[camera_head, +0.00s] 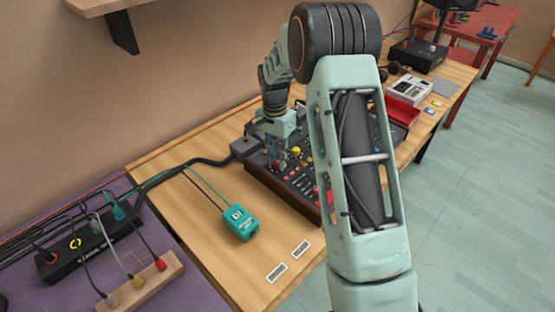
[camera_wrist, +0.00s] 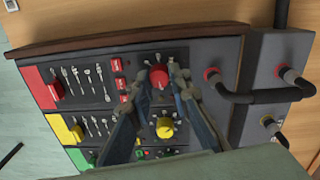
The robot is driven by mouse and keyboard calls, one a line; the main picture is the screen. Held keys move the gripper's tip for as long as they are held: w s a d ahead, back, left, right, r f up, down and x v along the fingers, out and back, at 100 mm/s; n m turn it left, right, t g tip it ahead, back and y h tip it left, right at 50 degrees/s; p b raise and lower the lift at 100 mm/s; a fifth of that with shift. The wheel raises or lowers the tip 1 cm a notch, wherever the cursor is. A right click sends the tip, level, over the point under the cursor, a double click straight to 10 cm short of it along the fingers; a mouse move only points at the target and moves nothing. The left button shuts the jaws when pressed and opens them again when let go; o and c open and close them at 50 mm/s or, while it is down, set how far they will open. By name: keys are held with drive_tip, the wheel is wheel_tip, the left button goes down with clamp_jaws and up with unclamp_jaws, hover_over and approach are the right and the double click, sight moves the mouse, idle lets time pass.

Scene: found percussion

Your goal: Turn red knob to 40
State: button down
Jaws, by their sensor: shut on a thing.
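The red knob (camera_wrist: 159,76) sits near the top of a dark mixer-like panel (camera_wrist: 205,75), with scale marks around it. My gripper (camera_wrist: 161,73) has one finger on each side of the red knob and is shut on it. The scale numbers are too small to read. A yellow knob (camera_wrist: 165,128) shows between the fingers, lower down. In the head view my gripper (camera_head: 280,160) reaches down onto the panel (camera_head: 300,182), and my arm hides part of it.
Small switches (camera_wrist: 85,80) cover the panel's left part. A teal box (camera_head: 239,222) lies on the wooden table (camera_head: 190,215). A red tray (camera_head: 404,115) stands beyond my arm.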

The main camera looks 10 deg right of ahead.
sight(276, 162)
drive_tip(key=n, duration=0.4)
drive_tip(key=shift+b, duration=0.3)
drive_tip(key=shift+a+n, duration=0.1)
drive_tip(key=shift+n, duration=2)
drive_tip(key=shift+r, duration=0.1)
drive_tip(key=c, duration=1.8)
unclamp_jaws()
wheel_tip(276, 162, up, 12)
drive_tip(key=shift+a, duration=0.25)
drive_tip(key=shift+d, duration=0.1)
